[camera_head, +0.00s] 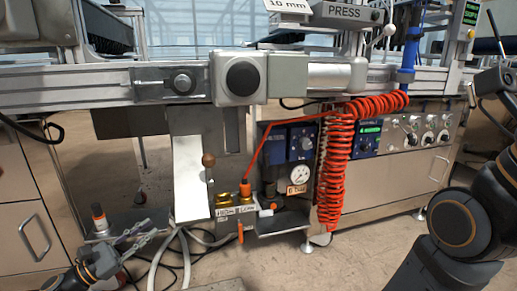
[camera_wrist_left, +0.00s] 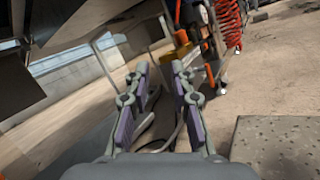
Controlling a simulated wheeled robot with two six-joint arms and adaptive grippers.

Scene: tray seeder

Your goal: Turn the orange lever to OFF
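A small orange lever (camera_head: 240,233) hangs down below the brass fittings (camera_head: 224,200) at the front of the machine. Small white labels (camera_head: 235,211) sit just above it, too small to read surely. In the left wrist view the orange lever (camera_wrist_left: 209,75) is just beyond and right of the fingers. My left gripper (camera_head: 147,236) is low at the left in the head view, to the left of the lever and apart from it. In the left wrist view its fingers (camera_wrist_left: 160,67) are apart with nothing between them. My right arm shows at the right; its gripper is not visible.
A red coiled hose (camera_head: 333,165) hangs right of the lever, near a pressure gauge (camera_head: 299,174). A white sloping chute (camera_head: 191,178) and a brown ball knob (camera_head: 208,160) stand above left. Grey hoses and dark cables lie below. An orange-banded post (camera_head: 100,219) stands near the left gripper.

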